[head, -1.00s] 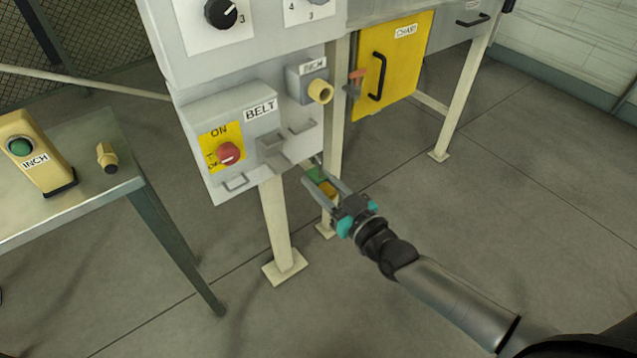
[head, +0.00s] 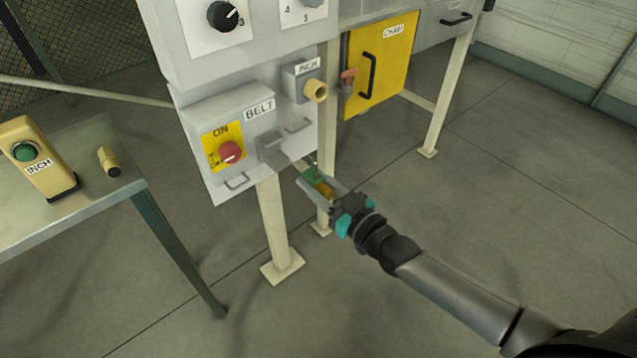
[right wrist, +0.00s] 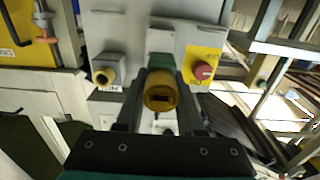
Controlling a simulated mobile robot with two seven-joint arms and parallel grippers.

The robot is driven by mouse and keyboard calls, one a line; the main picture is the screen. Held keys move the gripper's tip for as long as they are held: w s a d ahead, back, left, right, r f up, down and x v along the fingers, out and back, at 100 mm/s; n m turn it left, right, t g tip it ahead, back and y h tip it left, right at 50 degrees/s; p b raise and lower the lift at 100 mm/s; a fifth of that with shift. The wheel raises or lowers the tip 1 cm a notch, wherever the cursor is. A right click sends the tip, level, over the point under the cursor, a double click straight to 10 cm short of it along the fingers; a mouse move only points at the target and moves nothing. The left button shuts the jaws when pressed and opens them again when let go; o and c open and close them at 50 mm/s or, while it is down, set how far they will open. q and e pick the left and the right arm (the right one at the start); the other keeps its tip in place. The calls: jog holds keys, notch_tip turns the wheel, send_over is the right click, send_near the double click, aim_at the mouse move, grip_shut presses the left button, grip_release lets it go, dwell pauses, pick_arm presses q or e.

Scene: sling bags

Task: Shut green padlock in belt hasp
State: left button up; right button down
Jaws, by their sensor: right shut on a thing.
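The green padlock (head: 314,175) has a green body and a brass-coloured lower end. My right gripper (head: 319,184) is shut on it, with one finger on each side. In the right wrist view the padlock's round brass end (right wrist: 160,92) faces me between the fingers (right wrist: 160,108), with some green behind it. The grey belt hasp (head: 272,151) sticks out from the BELT box, just up and left of the padlock. A bit of shackle shows above the padlock, close to the hasp; I cannot tell whether it passes through. My left gripper is not in view.
The BELT box (head: 236,128) carries a red switch knob (head: 230,152) on a yellow plate. A beige plug (head: 316,90) juts out above the hasp. Support legs (head: 274,225) stand below. A table (head: 75,190) with an INCH pendant (head: 36,155) is at left. The floor at right is clear.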

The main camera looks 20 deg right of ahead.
aim_at(302, 173)
jog(key=x, duration=0.1)
jog(key=b+x, duration=0.1)
jog(key=shift+w+a+f, duration=0.1)
jog(key=shift+w+f, duration=0.1)
jog(key=shift+w, duration=0.15)
jog(key=shift+x, duration=0.8)
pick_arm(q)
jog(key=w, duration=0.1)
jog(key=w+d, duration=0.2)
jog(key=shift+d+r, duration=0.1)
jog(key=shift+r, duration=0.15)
pick_arm(e)
jog(key=shift+w+a, duration=0.1)
jog(key=shift+w, duration=0.1)
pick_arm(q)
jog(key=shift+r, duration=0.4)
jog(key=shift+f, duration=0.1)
pick_arm(e)
jog(key=shift+w, duration=0.15)
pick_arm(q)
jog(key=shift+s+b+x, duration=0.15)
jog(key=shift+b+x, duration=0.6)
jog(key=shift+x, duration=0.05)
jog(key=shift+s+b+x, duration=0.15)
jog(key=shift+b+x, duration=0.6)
pick_arm(e)
jog(key=shift+x, duration=3.45)
